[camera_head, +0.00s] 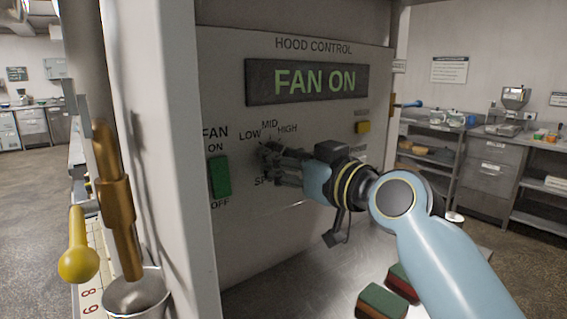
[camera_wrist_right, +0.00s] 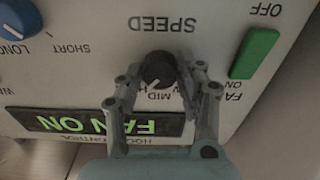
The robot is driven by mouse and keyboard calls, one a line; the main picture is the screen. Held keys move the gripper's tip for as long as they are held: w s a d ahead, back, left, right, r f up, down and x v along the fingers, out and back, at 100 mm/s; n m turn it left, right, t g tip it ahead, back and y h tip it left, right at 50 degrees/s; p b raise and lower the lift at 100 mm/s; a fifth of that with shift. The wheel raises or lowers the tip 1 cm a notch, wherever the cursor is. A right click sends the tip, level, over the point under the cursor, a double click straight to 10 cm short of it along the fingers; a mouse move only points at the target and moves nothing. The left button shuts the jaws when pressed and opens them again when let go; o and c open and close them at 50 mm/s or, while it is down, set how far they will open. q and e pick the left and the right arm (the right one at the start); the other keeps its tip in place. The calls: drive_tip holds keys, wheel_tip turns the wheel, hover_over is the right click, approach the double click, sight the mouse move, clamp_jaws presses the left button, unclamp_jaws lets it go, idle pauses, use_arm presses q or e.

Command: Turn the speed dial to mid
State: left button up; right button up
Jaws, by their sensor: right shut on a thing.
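The hood control panel (camera_head: 330,60) faces me, with a lit FAN ON display (camera_head: 315,82). The speed dial (camera_wrist_right: 157,66) is a round black knob. Its pale pointer mark looks to lie near MID, perhaps towards HIGH; I cannot tell exactly. My right gripper (camera_head: 272,160) is at the dial and hides most of it in the head view. In the right wrist view my right gripper (camera_wrist_right: 162,74) is shut on the dial, one finger on each side. My left gripper is not in view.
A green fan switch (camera_head: 220,176) is left of the dial. A yellow button (camera_head: 363,127) is at the panel's right. A blue knob (camera_wrist_right: 18,18) marked LONG and SHORT shows in the wrist view.

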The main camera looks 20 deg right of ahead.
drive_tip(key=shift+d+n+b, duration=0.1)
drive_tip(key=shift+n+b, duration=3.2)
drive_tip(key=shift+n, duration=0.6)
drive_tip(key=o, duration=1.2)
drive_tip(key=shift+c, duration=0.2)
drive_tip(key=shift+s, duration=0.1)
drive_tip(key=v, duration=1.1)
drive_tip(key=shift+s, duration=0.4)
drive_tip(key=shift+d, duration=0.1)
